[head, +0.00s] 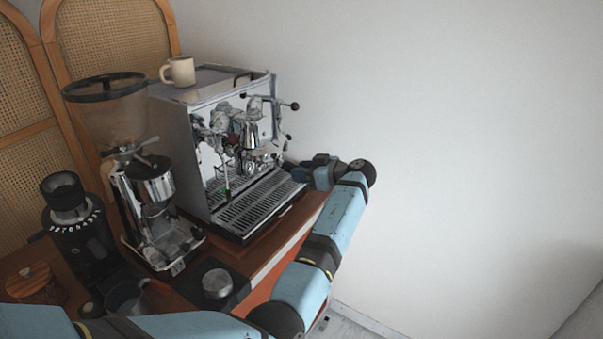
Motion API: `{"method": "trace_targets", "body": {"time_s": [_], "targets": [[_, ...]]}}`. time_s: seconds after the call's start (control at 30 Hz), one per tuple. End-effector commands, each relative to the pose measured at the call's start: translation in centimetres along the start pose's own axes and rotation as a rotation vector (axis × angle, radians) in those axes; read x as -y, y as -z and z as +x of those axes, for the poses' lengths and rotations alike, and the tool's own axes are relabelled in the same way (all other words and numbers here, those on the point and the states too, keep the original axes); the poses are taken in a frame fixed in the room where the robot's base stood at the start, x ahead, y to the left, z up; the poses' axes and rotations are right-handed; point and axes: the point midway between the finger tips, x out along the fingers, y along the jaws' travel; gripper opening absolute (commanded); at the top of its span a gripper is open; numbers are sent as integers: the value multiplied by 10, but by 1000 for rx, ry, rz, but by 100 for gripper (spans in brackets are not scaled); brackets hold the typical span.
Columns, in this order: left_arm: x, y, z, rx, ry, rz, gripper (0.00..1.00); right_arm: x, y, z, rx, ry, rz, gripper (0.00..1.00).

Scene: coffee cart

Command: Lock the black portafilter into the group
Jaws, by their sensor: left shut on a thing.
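The espresso machine (208,160) stands on the wooden cart, with its chrome group (252,137) at the front. My left arm reaches across the front and bends back, so that my left gripper (293,164) points left at the group area. The gripper is shut on the black portafilter (282,160), near the machine's right front side. Only a small dark part of the portafilter shows; the fingers hide most of its handle. It is close to the group, but I cannot tell whether it is seated in it. My right gripper is out of view.
A cream mug (180,71) stands on top of the machine. A chrome grinder (152,190) and a black grinder (80,235) stand to the left. A metal cup (217,283) and a pitcher (125,298) sit near the front edge. The drip tray (250,208) is clear.

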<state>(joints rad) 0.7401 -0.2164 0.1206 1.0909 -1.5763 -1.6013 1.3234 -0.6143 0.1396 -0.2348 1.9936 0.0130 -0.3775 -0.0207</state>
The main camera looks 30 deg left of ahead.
Motion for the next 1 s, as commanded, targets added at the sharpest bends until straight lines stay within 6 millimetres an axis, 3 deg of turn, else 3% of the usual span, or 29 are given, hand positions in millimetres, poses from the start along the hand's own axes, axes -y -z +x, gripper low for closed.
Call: {"method": "trace_targets", "body": {"time_s": [0.17,0.2,0.3,0.67,0.83,1.0], "targets": [[0,2,0,-2,-1,-2,0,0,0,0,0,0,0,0],[0,2,0,-2,-1,-2,42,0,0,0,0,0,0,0],[0,1,0,-2,-1,-2,62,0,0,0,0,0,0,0],[0,-1,-6,1,-2,1,62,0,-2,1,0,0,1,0],[0,-2,-33,1,-4,0,62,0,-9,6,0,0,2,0],[-1,-2,-73,0,-4,-1,62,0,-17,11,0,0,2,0]]}}
